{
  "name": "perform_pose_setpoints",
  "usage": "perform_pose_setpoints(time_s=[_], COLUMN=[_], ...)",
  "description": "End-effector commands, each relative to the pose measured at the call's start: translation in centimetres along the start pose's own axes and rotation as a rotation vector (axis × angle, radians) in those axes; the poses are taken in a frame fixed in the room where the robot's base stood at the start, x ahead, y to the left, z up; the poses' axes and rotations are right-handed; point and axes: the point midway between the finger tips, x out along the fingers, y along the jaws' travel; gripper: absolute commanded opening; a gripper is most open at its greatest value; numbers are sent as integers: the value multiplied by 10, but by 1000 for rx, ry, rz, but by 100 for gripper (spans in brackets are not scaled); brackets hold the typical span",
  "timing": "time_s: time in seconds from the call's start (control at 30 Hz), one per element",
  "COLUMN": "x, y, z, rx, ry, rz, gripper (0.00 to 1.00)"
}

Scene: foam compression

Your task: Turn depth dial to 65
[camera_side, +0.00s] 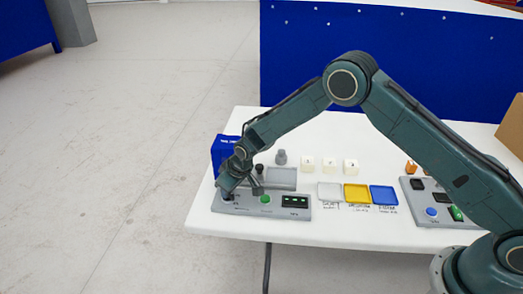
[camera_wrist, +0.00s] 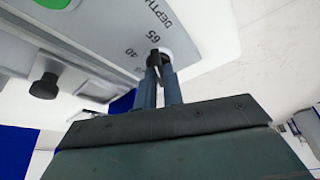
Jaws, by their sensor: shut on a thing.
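The depth dial (camera_wrist: 154,57) is a small dark knob on a light panel, lettered DEPTH with the marks 40 and 65 beside it in the wrist view. My gripper (camera_wrist: 160,68) is shut on the dial, one finger on each side. Its fingers hide part of the dial, and I cannot tell exactly which mark it points to. In the side view my gripper (camera_side: 228,192) is down at the left end of the grey control panel (camera_side: 247,209), which carries a green button (camera_side: 265,199) and a dark display (camera_side: 295,202). The display's reading is too small to tell.
A blue box (camera_side: 222,151) stands behind my gripper. White foam blocks (camera_side: 329,164) and white, yellow (camera_side: 357,193) and blue trays (camera_side: 383,195) lie to the right. A second control panel (camera_side: 424,200) is farther right. The table's left edge is close to my gripper.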

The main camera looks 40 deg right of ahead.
Motion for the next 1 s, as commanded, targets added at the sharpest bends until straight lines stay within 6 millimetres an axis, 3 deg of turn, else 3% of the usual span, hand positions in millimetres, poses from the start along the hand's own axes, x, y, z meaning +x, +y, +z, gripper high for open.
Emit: perform_pose_setpoints(time_s=[0.67, 0.7, 0.8, 1.0], x=[0, 0, 0, 0], y=[0, 0, 0, 0], z=[1, 1, 0, 0], rx=[90, 90, 89, 88], ry=[-3, -3, -3, -2], rz=[37, 37, 37, 36], gripper=[0, 13, 31, 31])
